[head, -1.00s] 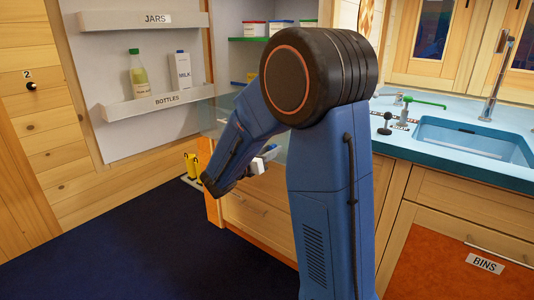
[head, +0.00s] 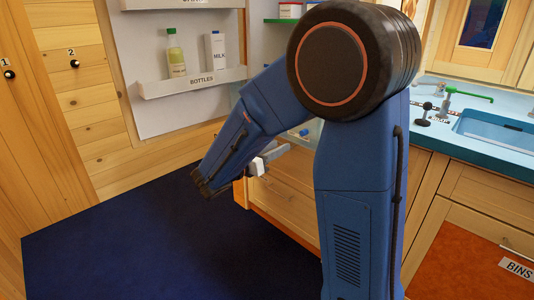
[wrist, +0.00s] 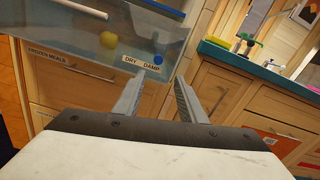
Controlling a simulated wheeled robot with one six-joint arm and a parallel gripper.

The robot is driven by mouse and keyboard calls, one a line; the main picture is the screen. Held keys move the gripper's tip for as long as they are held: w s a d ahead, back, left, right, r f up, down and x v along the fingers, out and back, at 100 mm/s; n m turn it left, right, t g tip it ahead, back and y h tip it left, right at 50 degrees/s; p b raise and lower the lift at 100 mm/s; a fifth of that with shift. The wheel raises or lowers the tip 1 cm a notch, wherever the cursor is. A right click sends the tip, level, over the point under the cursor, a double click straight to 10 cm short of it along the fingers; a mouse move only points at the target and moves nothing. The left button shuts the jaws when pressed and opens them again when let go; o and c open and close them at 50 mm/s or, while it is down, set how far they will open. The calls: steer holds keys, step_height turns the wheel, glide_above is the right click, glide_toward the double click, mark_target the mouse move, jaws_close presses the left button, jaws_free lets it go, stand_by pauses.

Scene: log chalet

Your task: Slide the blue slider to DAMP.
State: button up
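The blue slider (wrist: 158,60) is a small round blue knob on the clear front of a bin in the wrist view. It sits just above the DAMP label (wrist: 152,67), right of the DRY label (wrist: 131,58). A blue spot that may be it shows beside my arm in the head view (head: 304,132). My gripper (wrist: 161,76) is open and empty, its two grey fingers pointing at the knob. The knob lies beyond the fingertips, nearer the left one. I cannot tell the remaining gap. In the head view my arm hides much of this area.
A yellow round item (wrist: 108,40) shows behind the clear front. A FROZEN MEALS drawer (wrist: 60,70) is below it. The counter edge (wrist: 265,78) is at right in the wrist view. A bottle shelf (head: 190,84) hangs on the left; dark blue floor (head: 110,245) is clear.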

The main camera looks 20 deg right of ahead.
steer(key=shift+v, duration=2)
steer(key=s+d+f+m+g+y, duration=0.2)
steer(key=s+d+m+g+y, duration=0.15)
steer(key=s+m, duration=0.45)
steer(key=s+d+f+m+g+y, duration=0.25)
steer(key=s+m+y, duration=0.2)
steer(key=s, duration=0.65)
steer(key=s+a+m+t+y, duration=0.4)
steer(key=s+a+m+y, duration=0.5)
steer(key=m, duration=0.2)
steer(key=shift+a+f+m+t, duration=0.3)
steer(key=shift+f+m, duration=0.05)
steer(key=shift+f, duration=0.05)
steer(key=shift+s, duration=0.1)
steer(key=shift+c, duration=0.6)
